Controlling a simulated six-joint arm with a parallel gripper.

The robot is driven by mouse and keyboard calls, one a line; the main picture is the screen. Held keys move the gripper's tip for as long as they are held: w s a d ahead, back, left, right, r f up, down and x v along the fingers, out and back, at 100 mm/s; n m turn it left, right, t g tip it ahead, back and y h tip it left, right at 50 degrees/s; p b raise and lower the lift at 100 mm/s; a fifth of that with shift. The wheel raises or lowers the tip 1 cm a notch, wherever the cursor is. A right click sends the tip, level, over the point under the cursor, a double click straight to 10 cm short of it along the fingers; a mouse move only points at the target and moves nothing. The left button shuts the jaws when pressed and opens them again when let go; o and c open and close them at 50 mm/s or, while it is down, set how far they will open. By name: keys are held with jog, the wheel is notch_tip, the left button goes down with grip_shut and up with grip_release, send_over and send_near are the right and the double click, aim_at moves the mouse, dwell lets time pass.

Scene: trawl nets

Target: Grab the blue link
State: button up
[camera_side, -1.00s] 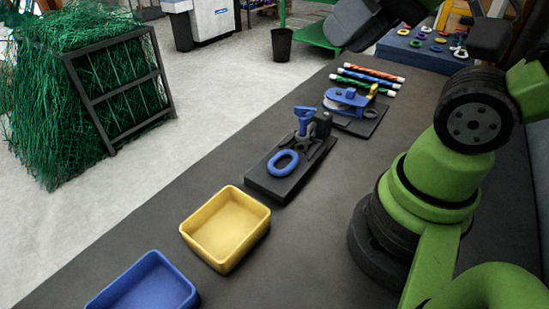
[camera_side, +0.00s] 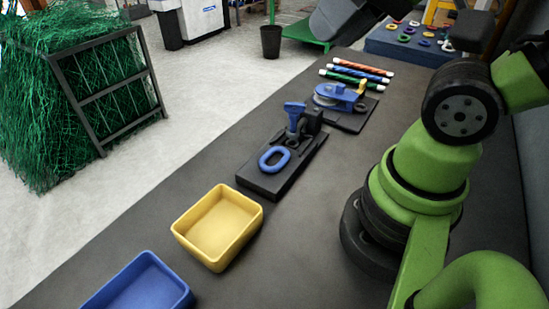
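The blue link (camera_side: 272,170), an oval ring, lies on the near end of a dark rectangular fixture (camera_side: 260,185) on the grey table. A clamp with a blue handle (camera_side: 294,112) stands on the far part of the same fixture, just behind the link. Nothing of mine touches the link. My green arm stands on the right and runs out of the picture at the right edge.
A yellow tray (camera_side: 242,240) and a blue tray (camera_side: 180,298) stand nearer, both empty where visible. Behind the fixture are a blue device (camera_side: 335,93) on a dark plate and several striped rods (camera_side: 350,78). A blue board (camera_side: 378,43) holds several coloured rings.

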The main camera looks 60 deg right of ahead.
jog(key=m+g+h, duration=0.2)
jog(key=m+g, duration=0.5)
jog(key=m, duration=0.7)
send_over(282, 160)
notch_tip(282, 160, down, 18)
notch_tip(282, 160, down, 4)
jog(key=shift+s+r, duration=0.1)
jog(key=shift+f, duration=3.3)
grip_shut()
